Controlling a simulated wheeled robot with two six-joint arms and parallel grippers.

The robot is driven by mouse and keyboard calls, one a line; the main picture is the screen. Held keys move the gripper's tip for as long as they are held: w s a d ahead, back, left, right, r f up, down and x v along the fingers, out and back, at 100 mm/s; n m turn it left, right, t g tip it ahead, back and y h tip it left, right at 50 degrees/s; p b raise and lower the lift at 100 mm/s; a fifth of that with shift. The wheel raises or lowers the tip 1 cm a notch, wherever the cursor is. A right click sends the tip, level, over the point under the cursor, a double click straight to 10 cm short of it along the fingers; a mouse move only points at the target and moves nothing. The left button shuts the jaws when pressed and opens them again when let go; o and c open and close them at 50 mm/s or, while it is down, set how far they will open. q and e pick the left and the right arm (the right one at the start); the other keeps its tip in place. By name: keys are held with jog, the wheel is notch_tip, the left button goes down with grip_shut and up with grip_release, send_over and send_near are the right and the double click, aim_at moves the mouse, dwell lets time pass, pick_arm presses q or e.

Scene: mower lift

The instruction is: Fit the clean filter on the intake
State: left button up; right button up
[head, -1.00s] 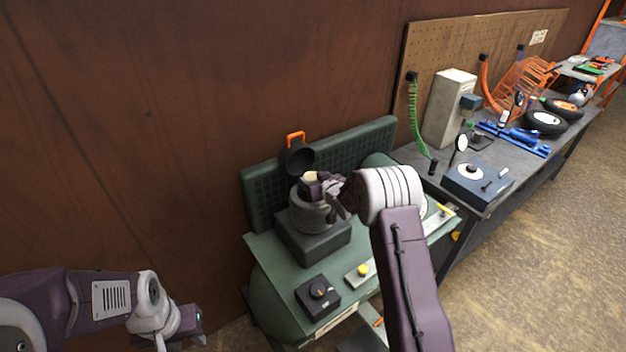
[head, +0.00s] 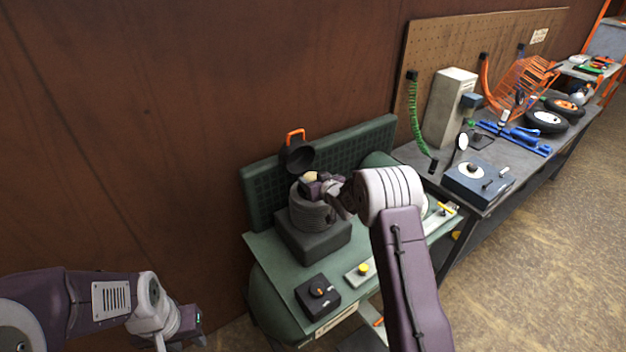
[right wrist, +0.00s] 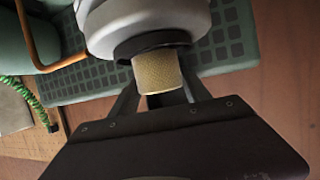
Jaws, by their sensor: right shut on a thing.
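The filter is a small tan, porous cylinder (right wrist: 158,72); it also shows as a pale spot in the head view (head: 310,176). My right gripper (right wrist: 160,92) is shut on it, at the top of the dark finned engine (head: 312,212); it also shows in the head view (head: 318,186). In the right wrist view a dark ring (right wrist: 150,45) and a light grey rounded part (right wrist: 145,20) are right beyond the filter. I cannot tell whether they touch. A black cover (head: 298,157) with an orange handle stands open behind the filter. My left gripper (head: 190,322) is low at left, its fingers unclear.
The engine block stands on a green bench (head: 265,250) with a green back panel (head: 350,150). A dark knob box (head: 318,294) and a yellow-button plate (head: 360,273) lie in front. A green coiled hose (head: 414,110) hangs at right, beside a cluttered grey workbench (head: 420,165).

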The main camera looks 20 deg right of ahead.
jog(key=shift+f, duration=0.15)
jog(key=o, duration=1.1)
jog(key=p+v, duration=0.1)
jog(key=v, duration=1)
